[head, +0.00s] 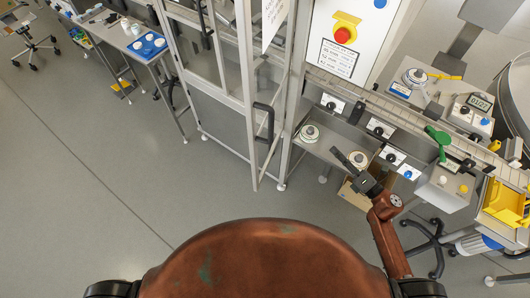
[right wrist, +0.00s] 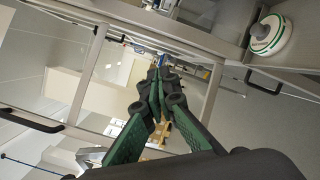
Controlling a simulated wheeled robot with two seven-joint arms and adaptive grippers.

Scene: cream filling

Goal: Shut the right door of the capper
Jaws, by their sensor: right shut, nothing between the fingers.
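The capper's right door (head: 248,98) is a tall metal-framed clear panel that stands open, swung out from the cabinet, with a black bar handle (head: 263,121). In the right wrist view a framed door panel (right wrist: 87,80) crosses the left side, and a black handle (right wrist: 30,121) shows lower left; I cannot tell for sure which door it is. My right gripper (head: 338,155) is shut and empty, to the right of the door and apart from it, in front of the machine shelf. Its green-padded fingers (right wrist: 155,85) are together in the right wrist view. My left gripper is not in view.
A cardboard box (head: 358,197) is below. The floor left of the door is clear.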

